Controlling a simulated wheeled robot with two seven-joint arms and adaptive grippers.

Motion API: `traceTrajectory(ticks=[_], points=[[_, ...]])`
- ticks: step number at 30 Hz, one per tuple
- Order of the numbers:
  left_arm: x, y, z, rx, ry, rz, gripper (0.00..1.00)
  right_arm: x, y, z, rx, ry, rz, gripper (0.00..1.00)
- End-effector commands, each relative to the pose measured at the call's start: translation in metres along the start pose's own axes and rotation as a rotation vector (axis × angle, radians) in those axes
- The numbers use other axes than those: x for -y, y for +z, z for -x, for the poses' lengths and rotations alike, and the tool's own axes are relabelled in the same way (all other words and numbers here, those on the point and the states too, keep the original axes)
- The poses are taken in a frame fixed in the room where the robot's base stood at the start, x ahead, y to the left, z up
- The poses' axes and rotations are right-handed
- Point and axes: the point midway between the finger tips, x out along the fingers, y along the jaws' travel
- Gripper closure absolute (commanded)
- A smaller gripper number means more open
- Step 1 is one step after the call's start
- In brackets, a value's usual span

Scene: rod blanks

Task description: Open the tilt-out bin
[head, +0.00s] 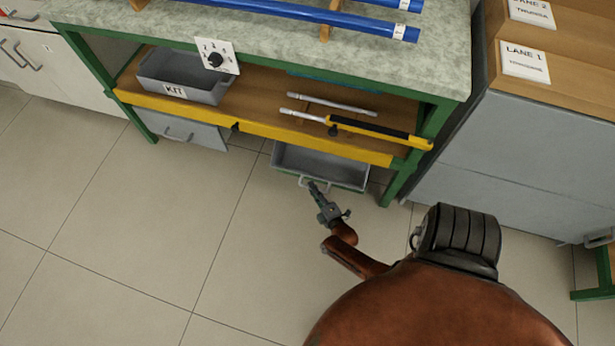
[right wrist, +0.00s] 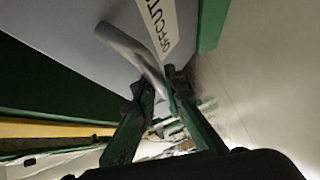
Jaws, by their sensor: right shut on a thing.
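The grey tilt-out bin (head: 345,180) hangs under the right part of the workbench's lower shelf. Its top stands out from the bench and its inside shows, so it is tilted at least partly open. My right gripper (head: 312,186) is at the handle (head: 302,182) on the bin's front. In the right wrist view the fingers of my right gripper (right wrist: 160,88) are closed on the end of the pale bar handle (right wrist: 135,50). A white label (right wrist: 160,22) reading OFFCUT, partly cut off, is beside it. My left gripper is not in view.
A closed grey drawer (head: 190,131) is left of the bin. The shelf's yellow edge (head: 270,128) runs above, with a KIT tray (head: 190,85) and a yellow-black tool (head: 375,131). A green leg (head: 400,180) stands close right. The tiled floor (head: 220,220) in front is clear.

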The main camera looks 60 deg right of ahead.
Motion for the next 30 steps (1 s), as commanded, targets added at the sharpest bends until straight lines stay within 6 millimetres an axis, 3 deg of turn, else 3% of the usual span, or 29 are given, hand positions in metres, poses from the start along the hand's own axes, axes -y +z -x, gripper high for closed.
traceTrajectory(ticks=[7,8,15,30], points=[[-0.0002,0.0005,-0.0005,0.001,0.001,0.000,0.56,0.0050,0.0014,0.0012,0.002,-0.012,0.000,1.00],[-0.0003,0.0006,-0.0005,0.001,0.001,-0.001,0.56,0.0050,0.0014,0.0012,0.002,-0.012,0.000,0.89],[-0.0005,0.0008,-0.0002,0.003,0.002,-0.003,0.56,0.0035,0.0005,0.0006,0.001,-0.008,0.001,0.72],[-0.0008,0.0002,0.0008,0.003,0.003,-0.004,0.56,0.0009,-0.0015,-0.0006,-0.002,-0.003,0.001,0.72]])
